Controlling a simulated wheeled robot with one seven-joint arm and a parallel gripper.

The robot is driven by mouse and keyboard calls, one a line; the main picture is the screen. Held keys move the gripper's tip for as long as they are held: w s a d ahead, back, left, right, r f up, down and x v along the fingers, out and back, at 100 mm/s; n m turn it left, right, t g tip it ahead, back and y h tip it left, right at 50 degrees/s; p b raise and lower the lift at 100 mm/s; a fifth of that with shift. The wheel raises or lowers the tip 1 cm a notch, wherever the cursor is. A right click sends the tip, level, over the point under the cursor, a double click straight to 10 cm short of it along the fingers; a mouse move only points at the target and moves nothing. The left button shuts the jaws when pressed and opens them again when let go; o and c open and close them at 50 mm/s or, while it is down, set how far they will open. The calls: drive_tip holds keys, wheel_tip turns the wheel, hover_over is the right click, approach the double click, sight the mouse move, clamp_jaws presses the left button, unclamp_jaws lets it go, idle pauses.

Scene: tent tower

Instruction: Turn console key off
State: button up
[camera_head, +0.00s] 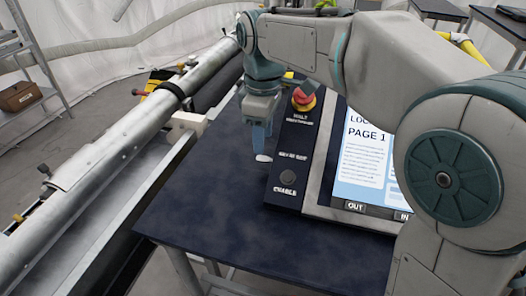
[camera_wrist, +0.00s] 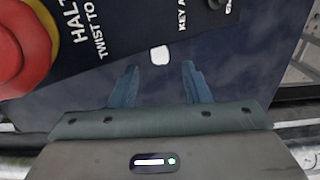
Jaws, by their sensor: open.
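The console's slanted dark control panel (camera_head: 297,140) carries a red halt button (camera_head: 303,98), a printed key label (camera_head: 293,156) and a round dark enable button (camera_head: 288,177). I cannot make out a key in the panel. A small white rounded piece (camera_head: 263,158) shows just beyond my fingertips, left of the panel; it also shows in the wrist view (camera_wrist: 159,55). I cannot tell whether it is part of the key. My gripper (camera_head: 262,148) is open, pointing down beside the panel's left edge. In the wrist view its two blue fingers (camera_wrist: 160,72) are apart with nothing between them.
The console screen (camera_head: 360,155) is right of the panel. The dark tabletop (camera_head: 215,210) is clear in front and to the left. A long metal tube assembly (camera_head: 110,150) runs along the left. The red button (camera_wrist: 22,48) is close by in the wrist view.

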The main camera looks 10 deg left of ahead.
sight(263, 158)
drive_tip(key=shift+f, duration=2.3)
clamp_jaws()
drive_tip(key=shift+r+p, duration=0.15)
drive_tip(key=shift+p, duration=0.3)
drive_tip(key=shift+w+g+p, duration=0.15)
drive_tip(key=shift+g+p, duration=0.45)
drive_tip(key=shift+p, duration=0.25)
